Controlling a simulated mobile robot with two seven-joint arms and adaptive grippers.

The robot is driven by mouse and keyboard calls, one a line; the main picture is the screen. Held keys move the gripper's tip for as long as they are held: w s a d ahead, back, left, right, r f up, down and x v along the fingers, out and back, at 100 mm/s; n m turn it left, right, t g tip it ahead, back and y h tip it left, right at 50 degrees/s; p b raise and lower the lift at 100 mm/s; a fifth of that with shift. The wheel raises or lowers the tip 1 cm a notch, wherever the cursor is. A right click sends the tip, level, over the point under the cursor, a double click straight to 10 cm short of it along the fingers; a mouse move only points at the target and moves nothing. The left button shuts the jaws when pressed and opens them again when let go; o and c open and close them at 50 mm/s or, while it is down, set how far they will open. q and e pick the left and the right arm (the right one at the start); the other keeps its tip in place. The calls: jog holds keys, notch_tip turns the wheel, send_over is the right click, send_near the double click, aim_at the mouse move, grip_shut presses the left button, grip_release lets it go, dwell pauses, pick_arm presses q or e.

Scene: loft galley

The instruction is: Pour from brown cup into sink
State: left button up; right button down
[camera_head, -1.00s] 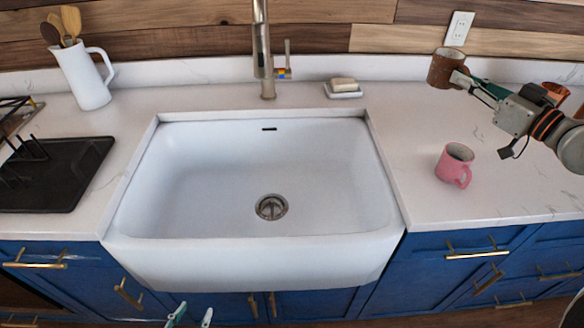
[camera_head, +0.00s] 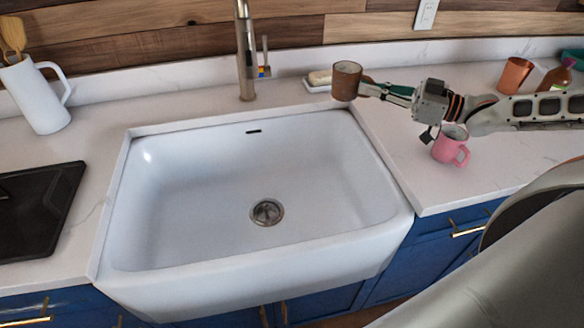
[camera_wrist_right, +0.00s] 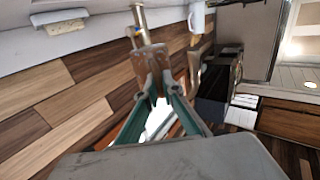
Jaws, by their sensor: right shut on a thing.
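My right gripper (camera_head: 366,88) is shut on the brown cup (camera_head: 346,80) and holds it upright near the back right corner of the sink (camera_head: 190,262). In the right wrist view the brown cup (camera_wrist_right: 151,62) sits between the green fingers. What is inside the cup is hidden. The white sink has a drain (camera_head: 267,212) in its floor. My left gripper does not show in the head view now.
A pink mug (camera_head: 450,146) stands on the counter below my right arm. The faucet (camera_head: 246,60) rises behind the sink. An orange cup (camera_head: 515,74) and a bottle stand at the far right. A white pitcher (camera_head: 36,98) stands left.

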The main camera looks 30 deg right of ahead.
jog(key=shift+w+a+f+n+g+y, duration=0.15)
jog(key=shift+a+f, duration=0.15)
jog(key=shift+a, duration=0.15)
jog(key=shift+w+a+f+n+g+y, duration=0.15)
jog(key=shift+a+f, duration=0.15)
jog(key=shift+a, duration=0.1)
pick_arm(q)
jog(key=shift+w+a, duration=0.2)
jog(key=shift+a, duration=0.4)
pick_arm(e)
jog(key=shift+s, duration=0.1)
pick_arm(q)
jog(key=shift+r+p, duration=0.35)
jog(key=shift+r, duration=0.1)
pick_arm(e)
jog(key=s+a+f+n+h, duration=0.1)
jog(key=s+a+f+n, duration=0.1)
jog(key=n, duration=0.4)
jog(key=shift+s+a+f, duration=0.15)
jog(key=shift+a+f, duration=0.7)
jog(key=shift+f, duration=0.3)
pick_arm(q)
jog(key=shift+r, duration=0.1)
pick_arm(e)
jog(key=shift+s+a+f+n+g, duration=0.2)
jog(key=shift+a+f+n+g, duration=0.1)
jog(key=shift+n, duration=0.1)
jog(key=shift+s+a+f+n+h, duration=0.15)
jog(key=shift+f+n+h, duration=0.25)
jog(key=shift+n, duration=0.4)
